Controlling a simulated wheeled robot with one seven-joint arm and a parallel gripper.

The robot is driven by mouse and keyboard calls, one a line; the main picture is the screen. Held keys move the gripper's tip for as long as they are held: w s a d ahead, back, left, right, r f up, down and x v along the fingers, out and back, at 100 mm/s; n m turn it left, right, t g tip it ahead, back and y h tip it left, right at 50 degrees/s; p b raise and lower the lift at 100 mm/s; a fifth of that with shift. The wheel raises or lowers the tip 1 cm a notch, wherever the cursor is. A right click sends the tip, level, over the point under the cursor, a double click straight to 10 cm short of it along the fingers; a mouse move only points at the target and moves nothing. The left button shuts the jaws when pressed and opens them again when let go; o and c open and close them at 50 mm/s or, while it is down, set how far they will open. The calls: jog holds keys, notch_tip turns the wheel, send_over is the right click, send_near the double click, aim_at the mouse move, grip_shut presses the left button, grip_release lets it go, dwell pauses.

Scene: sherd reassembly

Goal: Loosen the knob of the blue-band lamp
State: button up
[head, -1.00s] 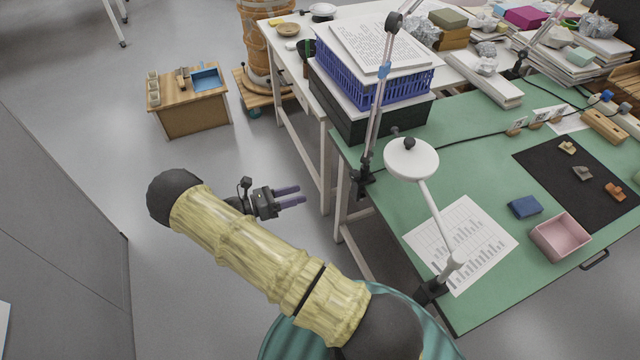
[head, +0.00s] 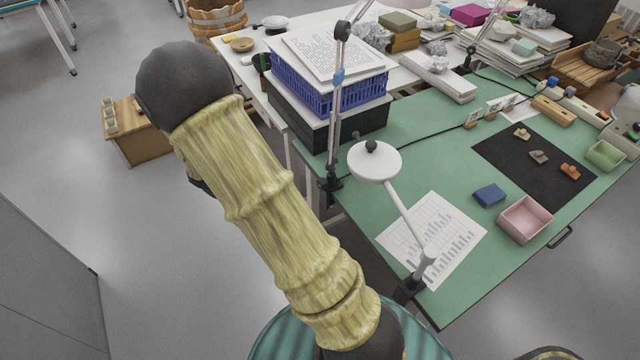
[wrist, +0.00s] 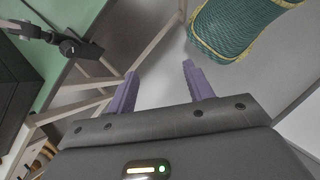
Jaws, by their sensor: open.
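The blue-band lamp (head: 338,77) stands at the left edge of the green table, its grey arm rising to a dark joint and bearing a blue band. Its dark clamp (head: 328,187) grips the table edge. In the wrist view, a black clamp with a rounded knob-like end (wrist: 72,47) shows at upper left by the green edge; I cannot tell for certain which lamp it belongs to. My gripper (wrist: 160,70) is open and empty, its purple fingers apart over the floor, with the clamp to their left. In the head view my arm hides the gripper.
A white lamp (head: 375,162) with its own clamp (head: 408,290) stands nearer on the green table (head: 400,130). A blue basket (head: 325,88) on a dark box is behind the blue-band lamp. White table legs are near my fingers in the wrist view.

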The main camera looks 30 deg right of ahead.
jog(key=s+a+r+m+t+y, duration=0.3)
jog(key=s+r+m+t+y, duration=0.2)
jog(key=r+m, duration=0.5)
jog(key=shift+s+r+t, duration=0.35)
jog(key=shift+s+t, duration=0.35)
jog(key=shift+s, duration=0.2)
jog(key=c, duration=0.3)
jog(key=shift+d, duration=0.1)
jog(key=shift+c, duration=0.2)
